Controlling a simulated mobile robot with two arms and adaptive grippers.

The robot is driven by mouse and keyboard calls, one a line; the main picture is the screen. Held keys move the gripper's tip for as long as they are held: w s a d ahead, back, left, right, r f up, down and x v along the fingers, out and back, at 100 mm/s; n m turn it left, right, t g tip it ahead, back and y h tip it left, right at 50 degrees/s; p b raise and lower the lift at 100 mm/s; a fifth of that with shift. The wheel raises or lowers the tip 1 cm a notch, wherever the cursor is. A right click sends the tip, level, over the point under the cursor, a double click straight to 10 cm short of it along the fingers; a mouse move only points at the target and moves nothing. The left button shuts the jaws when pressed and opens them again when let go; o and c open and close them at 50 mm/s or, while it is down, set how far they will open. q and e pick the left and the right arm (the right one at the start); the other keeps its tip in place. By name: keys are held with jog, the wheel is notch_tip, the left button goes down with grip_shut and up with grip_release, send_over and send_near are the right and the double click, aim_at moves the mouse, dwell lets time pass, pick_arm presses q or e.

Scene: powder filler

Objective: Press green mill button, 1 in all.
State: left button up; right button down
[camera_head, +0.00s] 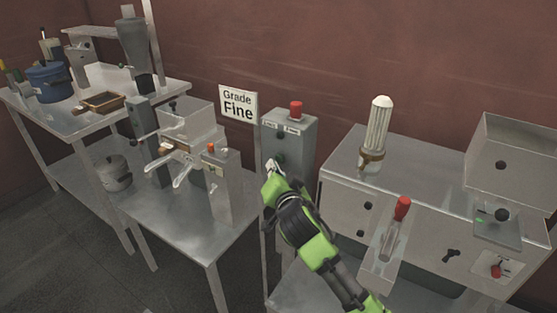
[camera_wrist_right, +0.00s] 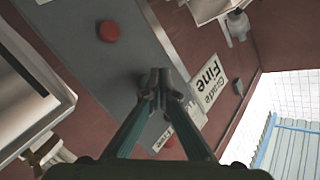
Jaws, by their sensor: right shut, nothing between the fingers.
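A grey control box (camera_head: 300,150) stands on a post in the middle of the head view, with a red knob (camera_head: 296,108) on top. Its front has small white labels and dark greenish round buttons, one of them a button (camera_head: 280,158) just above my right gripper (camera_head: 272,166). I cannot tell for sure which is the green mill button. My right gripper is shut and empty, its tips close to the box front. In the right wrist view the shut fingertips (camera_wrist_right: 158,78) are in front of the grey panel (camera_wrist_right: 95,75) and hide part of it; contact is unclear. My left gripper is not in view.
A "Grade Fine" sign (camera_head: 238,103) stands left of the box. A metal table (camera_head: 205,235) with a machine is at left.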

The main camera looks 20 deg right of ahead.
jog(key=shift+d, duration=0.1)
jog(key=shift+w+d, duration=0.25)
jog(key=shift+w+d, duration=0.25)
jog(key=shift+d, duration=0.1)
dwell(1.1)
jog(key=shift+a, duration=0.1)
jog(key=shift+s+a, duration=0.55)
jog(key=shift+a, duration=0.05)
jog(key=shift+s+a, duration=0.8)
jog(key=shift+a, duration=0.2)
jog(key=shift+s+a, duration=0.75)
jog(key=shift+a, duration=0.2)
